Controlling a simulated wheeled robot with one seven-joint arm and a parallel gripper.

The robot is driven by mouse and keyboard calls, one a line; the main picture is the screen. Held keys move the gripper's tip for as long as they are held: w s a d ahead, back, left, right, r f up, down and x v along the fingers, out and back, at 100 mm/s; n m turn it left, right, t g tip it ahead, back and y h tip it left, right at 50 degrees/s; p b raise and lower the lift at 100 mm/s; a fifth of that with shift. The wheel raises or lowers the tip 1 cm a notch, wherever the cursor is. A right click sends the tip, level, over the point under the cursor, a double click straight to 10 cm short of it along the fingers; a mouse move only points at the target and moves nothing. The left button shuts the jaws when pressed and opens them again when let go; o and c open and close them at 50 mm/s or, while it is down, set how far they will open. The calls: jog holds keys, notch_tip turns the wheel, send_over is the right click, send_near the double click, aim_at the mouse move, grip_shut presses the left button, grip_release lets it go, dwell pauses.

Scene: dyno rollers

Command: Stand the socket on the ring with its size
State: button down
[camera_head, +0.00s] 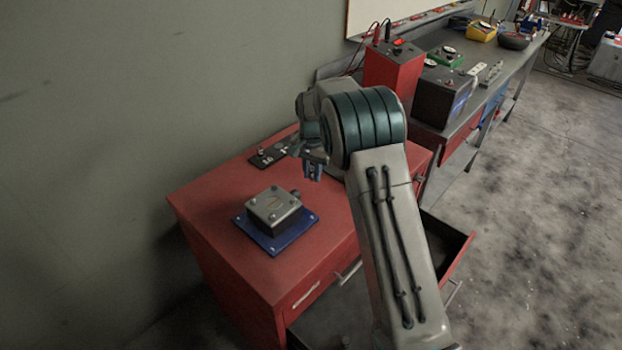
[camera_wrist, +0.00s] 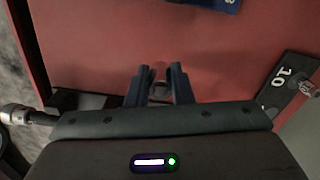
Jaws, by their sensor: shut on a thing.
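My gripper (camera_wrist: 159,82) is shut on a small grey metal socket (camera_wrist: 160,90), which shows between the two fingers in the wrist view. In the head view my gripper (camera_head: 313,174) hangs above the red cabinet top, and the socket cannot be made out there. A black strip (camera_wrist: 281,92) marked "10" lies to the right of the gripper in the wrist view. In the head view a black strip (camera_head: 268,157) lies on the cabinet top near the wall, partly hidden by my arm. Its rings and other sizes are too small or hidden to tell.
A grey metal box (camera_head: 273,208) on a blue plate (camera_head: 270,241) stands on the red cabinet (camera_head: 215,208). A drawer (camera_head: 452,247) is open on the right. A red box (camera_head: 392,68) stands on the workbench behind. The cabinet top beneath the gripper looks clear.

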aim_at(311, 180)
jog(key=shift+a+f, duration=0.15)
jog(key=shift+a, duration=0.15)
jog(key=shift+f+p, duration=0.75)
jog(key=shift+f, duration=1.3)
jog(key=shift+f, duration=0.15)
jog(key=c, duration=1.3)
grip_release()
